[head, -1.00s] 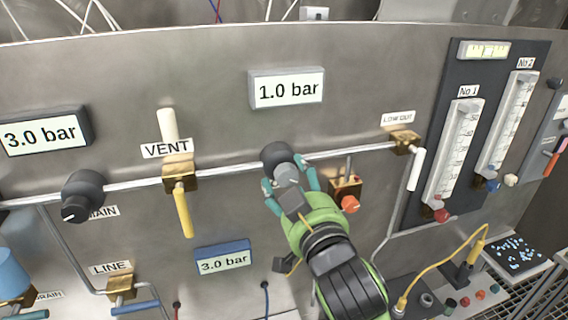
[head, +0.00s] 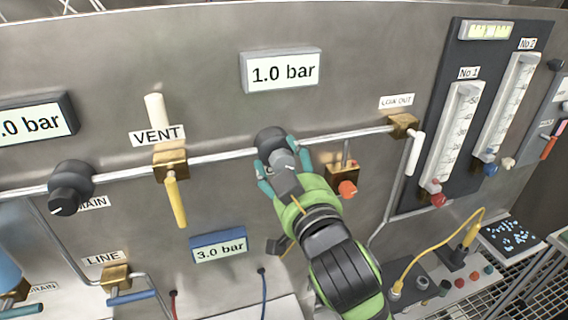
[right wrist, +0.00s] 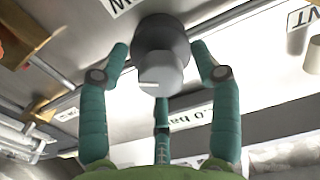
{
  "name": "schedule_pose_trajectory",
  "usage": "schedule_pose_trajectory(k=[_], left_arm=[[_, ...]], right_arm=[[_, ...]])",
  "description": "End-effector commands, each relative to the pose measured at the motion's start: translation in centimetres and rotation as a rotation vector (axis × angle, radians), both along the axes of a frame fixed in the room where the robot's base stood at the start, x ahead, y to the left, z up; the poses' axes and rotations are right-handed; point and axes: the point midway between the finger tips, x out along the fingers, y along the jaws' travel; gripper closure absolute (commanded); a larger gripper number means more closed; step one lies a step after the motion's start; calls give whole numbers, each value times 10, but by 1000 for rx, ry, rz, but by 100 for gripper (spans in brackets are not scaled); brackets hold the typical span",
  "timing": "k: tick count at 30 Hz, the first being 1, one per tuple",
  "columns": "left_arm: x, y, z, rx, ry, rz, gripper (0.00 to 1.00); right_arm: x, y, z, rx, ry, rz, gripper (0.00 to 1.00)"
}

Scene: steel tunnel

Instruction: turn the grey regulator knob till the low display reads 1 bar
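The low display (head: 281,71) at the top middle of the panel reads 1.0 bar. The grey regulator knob (head: 281,161) sits on its dark round body (head: 268,139) on the pipe below this display. In the right wrist view the knob (right wrist: 158,75) faces me, with a pale mark on its face. My right gripper (head: 283,168) is at the knob, its teal fingers on either side of it. In the right wrist view the fingers (right wrist: 160,62) are spread, with a gap visible at the left of the knob. My left gripper is not in view.
A brass valve with an orange knob (head: 347,188) is close right of my gripper. The yellow VENT handle (head: 175,202) and another dark regulator knob (head: 66,201) are to the left. A blue-framed display (head: 219,246) reads 3.0 bar. Two flowmeters (head: 452,135) (head: 506,105) stand right.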

Motion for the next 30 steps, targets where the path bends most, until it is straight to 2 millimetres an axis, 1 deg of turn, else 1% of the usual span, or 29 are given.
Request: schedule_pose_trajectory(k=[1, 4, 8, 11, 18, 21, 25, 30], left_arm=[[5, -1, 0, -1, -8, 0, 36], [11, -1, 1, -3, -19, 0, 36], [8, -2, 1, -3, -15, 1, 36], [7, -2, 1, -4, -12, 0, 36], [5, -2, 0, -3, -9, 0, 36], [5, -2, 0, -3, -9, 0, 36], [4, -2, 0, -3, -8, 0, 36], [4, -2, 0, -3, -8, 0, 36]], right_arm=[[0, 0, 0, 0, 0, 0, 36], [0, 0, 0, 0, 0, 0, 36], [0, 0, 4, 2, -3, 0, 36], [0, 0, 16, 4, -5, -1, 36], [0, 1, 64, 5, -8, 3, 36], [0, 1, 80, 4, -6, 3, 36], [1, 1, 94, 2, -2, 1, 36], [1, 0, 100, 0, 1, 1, 36]])
